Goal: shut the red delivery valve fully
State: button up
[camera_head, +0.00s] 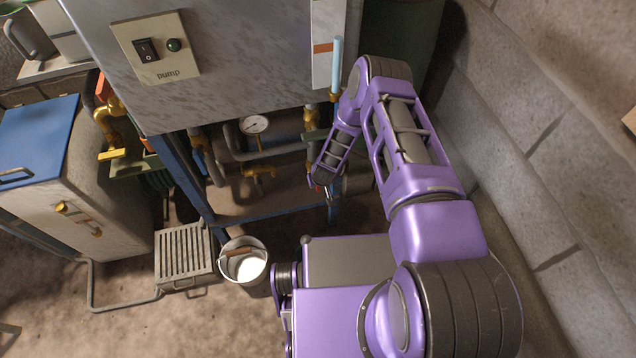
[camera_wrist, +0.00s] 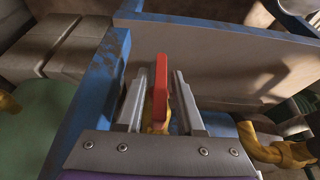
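The red delivery valve shows in the wrist view as a flat red lever handle (camera_wrist: 161,90) above a yellow valve body (camera_wrist: 152,122). My gripper (camera_wrist: 160,76) has one grey finger on each side of the handle. A narrow gap shows on both sides, so the fingers look open around it and not clamped. In the head view my gripper (camera_head: 328,192) is low under the grey pump cabinet, beside the pipework.
A blue frame post (camera_wrist: 100,85) stands close left of my gripper, and a yellow fitting (camera_wrist: 285,152) is at right. The grey cabinet (camera_head: 230,60) hangs above, with a pressure gauge (camera_head: 255,124) below it. A bucket (camera_head: 243,262) and a slatted stool (camera_head: 185,255) stand on the floor.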

grip_shut()
jog(key=shift+d+y, duration=0.1)
jog(key=shift+y, duration=0.3)
jog(key=shift+s+m+g+y, duration=0.1)
jog(key=shift+m+g+y, duration=0.25)
jog(key=shift+y, duration=0.75)
jog(key=shift+o, duration=1.3)
grip_release()
